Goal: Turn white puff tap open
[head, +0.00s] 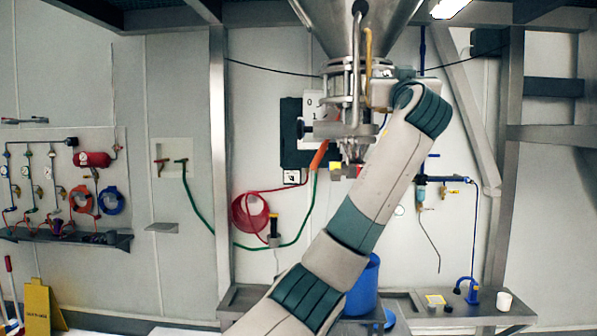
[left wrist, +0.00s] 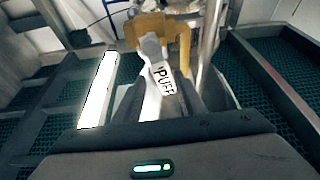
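The white puff tap handle (left wrist: 162,80), marked "PUFF", shows in the left wrist view, hanging tilted below a yellow pipe fitting (left wrist: 150,27). My left gripper (left wrist: 168,96) has its two grey fingers apart, one on each side of the handle. I see no clear contact between fingers and handle. In the head view, my left arm reaches up from the bottom to the right side of the steel sifter (head: 345,85). The yellow pipe (head: 368,45) shows there, but the fingers and tap handle are hidden or too small to make out. My right gripper is not in view.
The steel hopper (head: 360,18) is above the sifter. Steel posts (head: 219,150) frame the area. A blue container (head: 365,285) stands on the bench behind my arm. Green and red hoses hang on the back wall. In the left wrist view, frame beams (left wrist: 275,75) flank the gripper.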

